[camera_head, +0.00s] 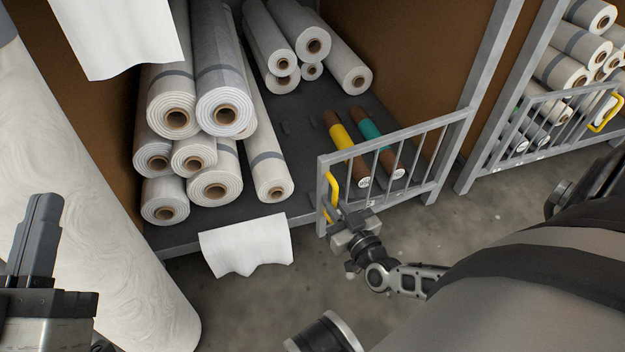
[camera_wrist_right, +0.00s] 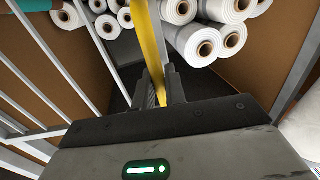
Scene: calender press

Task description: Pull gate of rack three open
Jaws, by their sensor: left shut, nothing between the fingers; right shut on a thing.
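The grey barred gate (camera_head: 400,162) stands across the right part of the middle rack's front, with its right end at the rack's post (camera_head: 462,130). Its free left end is close to the front edge of the shelf. A yellow handle (camera_head: 331,190) is on that free end; it also shows in the right wrist view (camera_wrist_right: 150,45). My right gripper (camera_head: 340,218) is shut on the handle, with the handle between its fingers (camera_wrist_right: 160,90). My left gripper (camera_head: 38,225) is shut and empty at the far left, away from the gate.
White rolls (camera_head: 215,100) are stacked on the shelf left of the gate. Yellow (camera_head: 342,140) and teal (camera_head: 371,132) banded rolls lie behind the bars. A large pale roll (camera_head: 80,190) stands at the left. Another gated rack (camera_head: 550,115) is at the right. Floor (camera_head: 450,235) before the gate is clear.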

